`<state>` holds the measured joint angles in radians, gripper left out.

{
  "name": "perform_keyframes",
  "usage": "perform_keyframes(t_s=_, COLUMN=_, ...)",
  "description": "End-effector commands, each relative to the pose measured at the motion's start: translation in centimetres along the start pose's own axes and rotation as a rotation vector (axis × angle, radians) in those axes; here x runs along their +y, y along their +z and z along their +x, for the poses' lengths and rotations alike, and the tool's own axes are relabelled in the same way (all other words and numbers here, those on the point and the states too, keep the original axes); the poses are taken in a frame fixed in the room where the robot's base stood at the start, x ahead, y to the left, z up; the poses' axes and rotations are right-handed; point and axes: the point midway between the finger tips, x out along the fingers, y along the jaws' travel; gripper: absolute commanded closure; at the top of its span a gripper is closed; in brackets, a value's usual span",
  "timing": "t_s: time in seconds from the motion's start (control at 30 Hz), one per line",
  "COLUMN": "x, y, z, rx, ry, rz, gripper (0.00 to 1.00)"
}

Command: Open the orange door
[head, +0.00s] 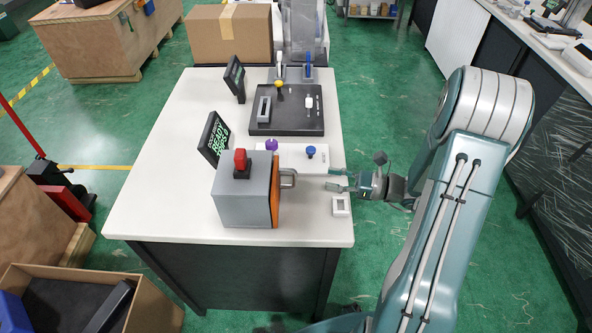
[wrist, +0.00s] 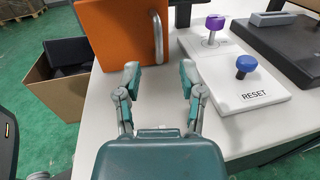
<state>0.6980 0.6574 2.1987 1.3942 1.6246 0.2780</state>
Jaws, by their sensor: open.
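The orange door (head: 275,190) is the right face of a grey box (head: 240,203) on the white table, and it looks shut. It also shows in the wrist view (wrist: 118,30) at the upper left. A silver bar handle (head: 289,177) stands out from it; in the wrist view the handle (wrist: 158,38) is upright at the door's right side. My gripper (head: 337,179) is open and empty, to the right of the handle and apart from it. In the wrist view its two fingers (wrist: 159,78) point toward the handle, which lies beyond the tips and roughly between them.
A red button (head: 240,160) tops the box.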

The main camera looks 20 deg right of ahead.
Motion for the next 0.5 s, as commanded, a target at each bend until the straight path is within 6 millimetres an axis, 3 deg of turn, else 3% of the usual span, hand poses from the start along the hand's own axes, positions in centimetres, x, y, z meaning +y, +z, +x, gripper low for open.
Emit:
perform_keyframes(t_s=0.3, x=0.2, y=0.1, z=6.1, rx=0.002, ry=0.008, rz=-0.002, gripper=0.49)
perform_keyframes(t_s=0.5, x=0.2, y=0.0, z=8.7, rx=0.003, ry=0.006, rz=-0.002, gripper=0.49)
